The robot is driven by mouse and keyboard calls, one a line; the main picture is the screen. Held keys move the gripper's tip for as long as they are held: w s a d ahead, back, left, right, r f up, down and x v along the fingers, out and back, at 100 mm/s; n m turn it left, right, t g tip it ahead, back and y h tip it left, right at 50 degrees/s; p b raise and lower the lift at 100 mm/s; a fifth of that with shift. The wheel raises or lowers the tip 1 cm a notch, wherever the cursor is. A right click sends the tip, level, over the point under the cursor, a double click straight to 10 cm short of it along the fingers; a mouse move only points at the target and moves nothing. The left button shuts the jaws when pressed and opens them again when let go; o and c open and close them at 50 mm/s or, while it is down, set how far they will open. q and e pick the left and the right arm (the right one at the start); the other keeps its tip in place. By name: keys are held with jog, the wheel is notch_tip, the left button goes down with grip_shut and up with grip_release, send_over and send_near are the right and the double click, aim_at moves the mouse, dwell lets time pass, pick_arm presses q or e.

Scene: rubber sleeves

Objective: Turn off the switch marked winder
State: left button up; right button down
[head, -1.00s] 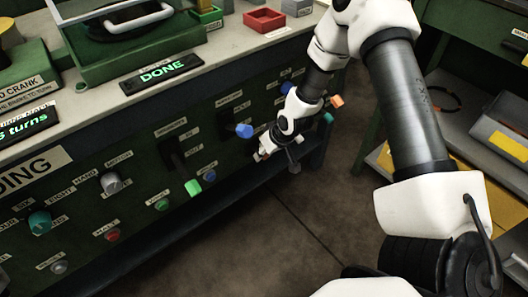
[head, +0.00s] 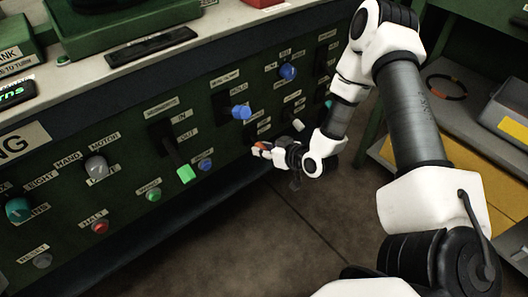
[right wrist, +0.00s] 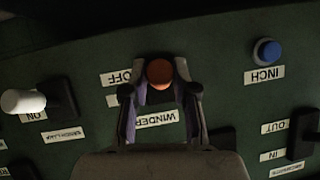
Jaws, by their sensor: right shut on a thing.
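The winder switch shows in the right wrist view as an orange-brown lever tip (right wrist: 160,72), above an upside-down WINDER label (right wrist: 157,120). An upside-down OFF label (right wrist: 119,78) is beside it. My right gripper (right wrist: 160,88) has its two fingers on either side of the lever and is shut on it. In the head view my right gripper (head: 263,149) is at the lower part of the green panel, with a bit of orange between its fingers. The rest of the lever is mostly hidden by the gripper. My left gripper is out of view.
Close by are a white-tipped lever (right wrist: 24,102), a blue INCH button (right wrist: 267,51) and a blue-tipped lever (head: 241,112). A green-tipped lever (head: 186,174) is further left. Open floor (head: 290,225) lies in front of the panel.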

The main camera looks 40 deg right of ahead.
jog(key=shift+f, duration=0.15)
dwell(0.3)
jog(key=c, duration=0.9)
grip_release()
jog(key=shift+v, duration=3.7)
jog(key=shift+s+f, duration=0.1)
jog(key=shift+f, duration=0.05)
